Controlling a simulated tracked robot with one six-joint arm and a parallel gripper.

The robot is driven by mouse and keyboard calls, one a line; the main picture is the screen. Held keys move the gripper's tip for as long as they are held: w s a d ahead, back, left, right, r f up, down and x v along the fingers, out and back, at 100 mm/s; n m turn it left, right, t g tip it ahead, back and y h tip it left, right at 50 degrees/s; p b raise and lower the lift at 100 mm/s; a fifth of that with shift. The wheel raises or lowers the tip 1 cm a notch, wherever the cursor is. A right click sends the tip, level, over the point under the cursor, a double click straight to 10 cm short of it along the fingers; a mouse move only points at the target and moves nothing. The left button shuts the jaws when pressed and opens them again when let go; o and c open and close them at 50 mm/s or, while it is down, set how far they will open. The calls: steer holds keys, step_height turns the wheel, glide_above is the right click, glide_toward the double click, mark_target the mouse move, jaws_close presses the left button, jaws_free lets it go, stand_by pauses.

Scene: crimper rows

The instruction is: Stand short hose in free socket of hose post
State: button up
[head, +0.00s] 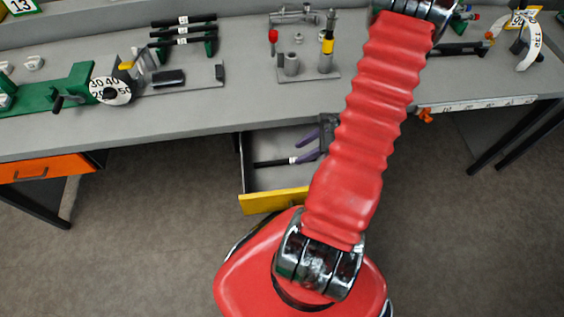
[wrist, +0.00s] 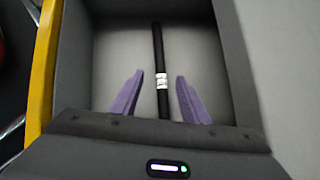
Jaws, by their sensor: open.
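A short black hose (wrist: 158,45) with a white label band lies in the open drawer; it also shows in the head view (head: 271,163). My gripper (wrist: 159,76) is open, its two purple fingers on either side of the hose near the label, with gaps showing. In the head view my gripper (head: 309,146) is over the drawer's right part, partly hidden by my arm. A grey plate on the bench carries a hollow grey upright cylinder (head: 291,64) and an upright with a yellow band (head: 327,47). I cannot tell for sure which is the hose post.
The drawer (head: 273,201) has a yellow front and grey walls close around my gripper. On the bench stand a rack of black rods (head: 184,33) and a green device with a numbered dial (head: 110,90). An orange drawer (head: 45,168) is at the left.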

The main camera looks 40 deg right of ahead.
mark_target(286, 160)
steer(key=shift+x, duration=1)
steer(key=shift+a, duration=0.1)
steer(key=shift+x, duration=2.55)
steer(key=shift+w, duration=0.15)
jaws_close()
